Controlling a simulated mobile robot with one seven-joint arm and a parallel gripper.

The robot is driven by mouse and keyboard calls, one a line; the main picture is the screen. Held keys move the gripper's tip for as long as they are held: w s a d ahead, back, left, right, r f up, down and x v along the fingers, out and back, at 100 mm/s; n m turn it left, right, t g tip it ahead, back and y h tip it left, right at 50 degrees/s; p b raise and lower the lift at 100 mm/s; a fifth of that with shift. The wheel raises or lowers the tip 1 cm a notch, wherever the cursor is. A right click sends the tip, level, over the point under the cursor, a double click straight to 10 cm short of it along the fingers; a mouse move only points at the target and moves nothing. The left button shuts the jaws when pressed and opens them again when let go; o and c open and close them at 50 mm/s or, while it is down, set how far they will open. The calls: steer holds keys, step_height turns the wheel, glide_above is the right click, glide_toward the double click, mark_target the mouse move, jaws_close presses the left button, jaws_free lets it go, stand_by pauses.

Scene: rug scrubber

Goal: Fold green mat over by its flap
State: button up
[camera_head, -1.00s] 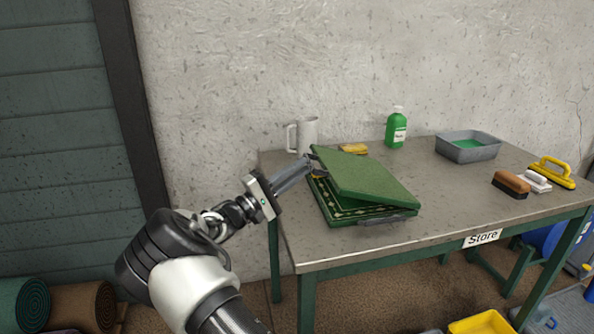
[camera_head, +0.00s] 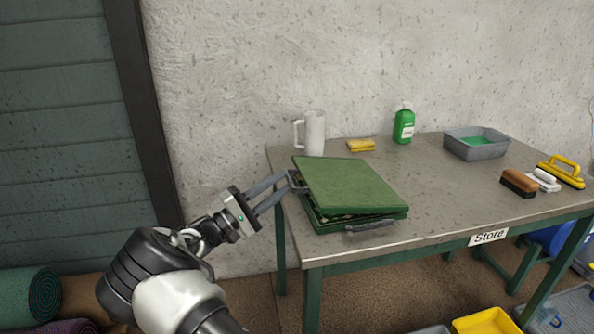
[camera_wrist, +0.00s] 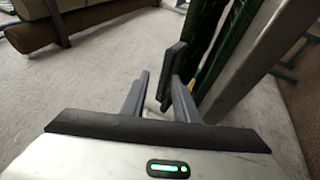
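The green mat (camera_head: 350,186) lies folded on the table's left part. Its plain green upper half covers the dark, patterned lower half (camera_head: 335,222), with a narrow gap between them along the front. A dark grey flap (camera_head: 298,182) sticks out at the upper half's left edge, and a grey handle (camera_head: 370,226) lies at the front edge. My gripper (camera_head: 287,185) is at the left flap. In the wrist view its fingers (camera_wrist: 160,82) stand apart, with the dark flap (camera_wrist: 173,72) close to the right finger and a clear gap on the left. Whether they touch is unclear.
A white mug (camera_head: 315,134), yellow sponge (camera_head: 360,146) and green bottle (camera_head: 403,126) stand behind the mat. A grey basin (camera_head: 476,144) and brushes (camera_head: 518,183) are to the right. The table (camera_head: 440,200) is bare right of the mat.

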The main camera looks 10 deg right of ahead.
steer(key=v, duration=0.8)
steer(key=shift+a+p, duration=0.15)
steer(key=shift+p, duration=0.15)
steer(key=shift+s+f, duration=0.1)
steer(key=shift+f, duration=0.1)
steer(key=s+a+f+b, duration=0.1)
steer(key=s+f, duration=0.2)
steer(key=f, duration=0.6)
steer(key=s+f+b, duration=0.2)
steer(key=s+f, duration=0.2)
steer(key=f, duration=0.5)
steer(key=shift+s+a, duration=0.3)
steer(key=shift+a, duration=0.1)
stand_by(0.4)
steer(key=shift+a+f, duration=0.1)
stand_by(0.6)
